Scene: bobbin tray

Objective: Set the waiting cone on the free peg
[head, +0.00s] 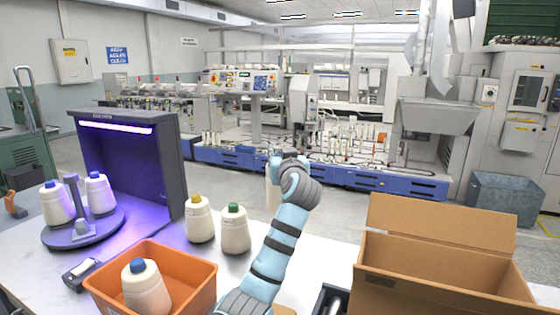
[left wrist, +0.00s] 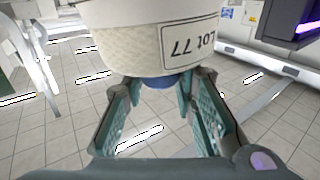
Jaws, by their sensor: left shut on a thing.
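My left gripper (head: 280,157) is raised above the table near the middle of the head view. It is shut on a cream cone, which shows as a pale strip (head: 272,194) mostly hidden behind my arm. In the left wrist view the held cone (left wrist: 135,45) shows a "Lot 77" label and a blue tip between the fingers (left wrist: 165,90). A grey round stand (head: 110,226) at the left bears two blue-tipped cones, (head: 55,205) and (head: 98,196). My right gripper is not in view.
An orange bin (head: 195,290) holds a blue-tipped cone (head: 147,290). A yellow-tipped cone (head: 200,222) and a green-tipped cone (head: 234,232) stand between the bin and my arm. A dark lit booth (head: 176,165) rises behind the stand. An open cardboard box (head: 430,285) is at the right.

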